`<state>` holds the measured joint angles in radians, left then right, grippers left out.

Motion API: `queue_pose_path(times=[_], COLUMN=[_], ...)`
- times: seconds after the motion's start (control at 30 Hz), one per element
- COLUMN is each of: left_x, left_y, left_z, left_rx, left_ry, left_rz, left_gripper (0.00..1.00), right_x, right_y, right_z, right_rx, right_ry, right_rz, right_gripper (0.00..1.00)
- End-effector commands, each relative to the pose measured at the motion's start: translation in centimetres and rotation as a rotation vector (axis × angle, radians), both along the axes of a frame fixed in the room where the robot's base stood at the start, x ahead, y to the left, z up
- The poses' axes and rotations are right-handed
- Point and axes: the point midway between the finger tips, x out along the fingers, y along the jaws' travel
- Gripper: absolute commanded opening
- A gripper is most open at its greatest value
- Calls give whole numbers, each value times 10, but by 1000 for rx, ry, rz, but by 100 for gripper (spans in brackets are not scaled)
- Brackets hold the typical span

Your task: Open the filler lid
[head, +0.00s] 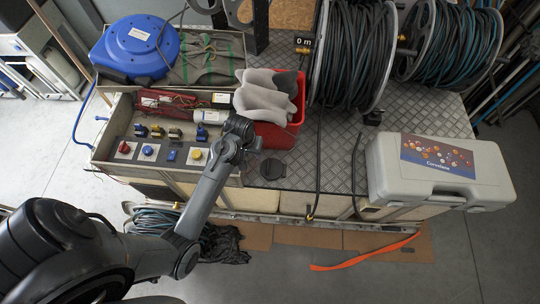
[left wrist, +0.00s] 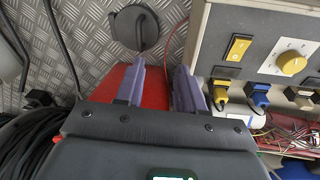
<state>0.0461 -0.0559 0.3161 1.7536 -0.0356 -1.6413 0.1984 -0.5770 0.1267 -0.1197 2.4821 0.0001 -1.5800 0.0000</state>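The filler lid (head: 272,168) is a round dark cap lying flat on the diamond-plate deck, just right of the control box. It also shows at the top of the left wrist view (left wrist: 137,27), and it looks closed. My left gripper (head: 246,134) is above the deck edge by the red bin, up and left of the lid in the head view. In the left wrist view, its two purple-grey fingers (left wrist: 162,78) are apart with nothing between them. The lid is beyond the fingertips, not touched. My right gripper is not in view.
A red bin (head: 284,134) with grey cloth stands close behind the lid. The control box (head: 103,149) with switches and plugs is at left. A hose reel (head: 352,60) and a grey case (head: 440,172) are at right. A black hose (head: 317,165) hangs right of the lid.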

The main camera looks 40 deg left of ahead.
Motion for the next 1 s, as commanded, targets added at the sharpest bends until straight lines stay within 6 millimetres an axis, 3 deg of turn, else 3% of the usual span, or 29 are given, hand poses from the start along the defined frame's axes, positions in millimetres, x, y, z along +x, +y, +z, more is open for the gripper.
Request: queue_pose_path(times=[0.1,0.23,0.47,1.0], left_x=[25,38,44,54], left_y=[0,-4,-8,-20], left_z=[-6,-11,-27,-104], left_rx=[-83,-137,-163,-159], left_ry=[23,41,52,50], left_rz=[79,122,140,138], left_gripper=[38,38,38,38], right_x=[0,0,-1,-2], right_y=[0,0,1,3], right_z=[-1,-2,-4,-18], right_rx=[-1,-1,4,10], right_ry=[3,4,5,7], right_rz=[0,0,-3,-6], right_gripper=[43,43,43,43])
